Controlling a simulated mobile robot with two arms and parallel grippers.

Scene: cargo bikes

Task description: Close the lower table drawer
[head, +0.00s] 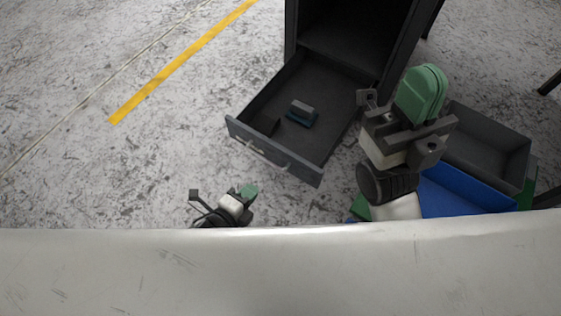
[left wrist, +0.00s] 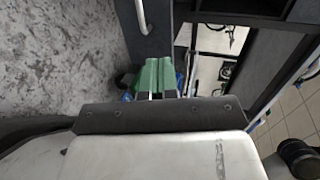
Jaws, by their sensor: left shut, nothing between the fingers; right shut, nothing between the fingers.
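The lower table drawer (head: 321,171) is pulled out of a dark cabinet (head: 303,28) in the head view. A bar handle (head: 262,155) runs along its front. A small blue and grey object (head: 302,113) lies inside it. My left gripper (head: 249,190) is shut and empty, below and left of the drawer front, apart from it in the head view. In the left wrist view its green fingers (left wrist: 155,78) are together, near a dark panel with a light bar handle (left wrist: 142,18). My right gripper (head: 423,90) is shut and empty, right of the drawer.
A grey bin (head: 490,140) and a blue bin (head: 455,195) stand at the right, by my right arm. A pale surface edge (head: 280,270) crosses the bottom of the head view. The floor left of the drawer is clear, with a yellow line (head: 180,68).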

